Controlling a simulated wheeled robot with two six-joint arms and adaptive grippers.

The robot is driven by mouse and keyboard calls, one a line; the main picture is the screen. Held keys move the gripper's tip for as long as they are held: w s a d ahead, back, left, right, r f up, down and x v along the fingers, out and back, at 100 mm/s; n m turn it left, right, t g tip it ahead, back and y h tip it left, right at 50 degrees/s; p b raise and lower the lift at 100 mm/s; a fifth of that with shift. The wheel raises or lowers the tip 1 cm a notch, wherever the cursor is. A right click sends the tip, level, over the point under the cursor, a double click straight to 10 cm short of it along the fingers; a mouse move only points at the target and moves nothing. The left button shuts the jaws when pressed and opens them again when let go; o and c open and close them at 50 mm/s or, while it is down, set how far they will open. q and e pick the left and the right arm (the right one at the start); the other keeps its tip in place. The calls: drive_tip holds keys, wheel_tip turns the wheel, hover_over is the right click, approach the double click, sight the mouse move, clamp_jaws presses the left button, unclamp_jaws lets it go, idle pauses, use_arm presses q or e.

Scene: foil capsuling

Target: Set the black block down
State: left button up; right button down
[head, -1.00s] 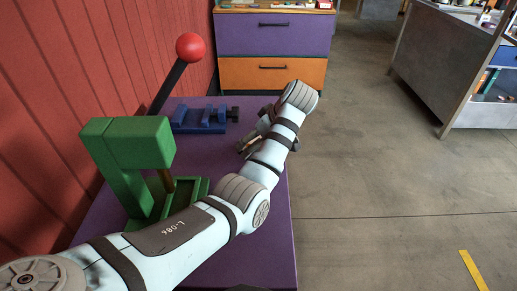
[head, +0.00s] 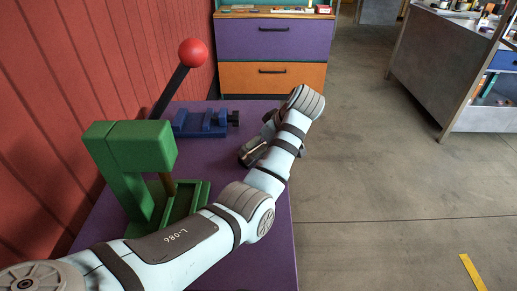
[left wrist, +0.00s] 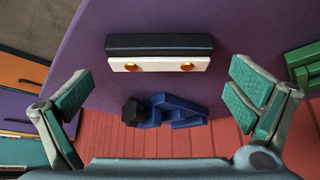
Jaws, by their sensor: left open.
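The black block (left wrist: 158,43) shows in the left wrist view as a long dark bar. A white strip with two brass-coloured round studs runs along its near side. It appears to rest on the purple table top (left wrist: 215,20). My left gripper (left wrist: 160,82) is open, its green-padded fingers wide apart on either side, with nothing between the pads. The block lies ahead of the fingers, apart from both. In the head view my left gripper (head: 256,147) is over the table's right part, partly hidden by my arm. I cannot make out the block there. My right gripper is not in view.
A green press (head: 130,150) with a red-balled lever (head: 193,53) stands at the table's left. A blue vise (head: 203,122) sits at the back, near the red wall (head: 90,60). Purple and orange drawers (head: 272,76) stand beyond. Open floor lies right.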

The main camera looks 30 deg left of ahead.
use_arm(q)
drive_tip(key=p+v, duration=0.3)
drive_tip(key=v, duration=0.6)
drive_tip(key=shift+r, duration=0.1)
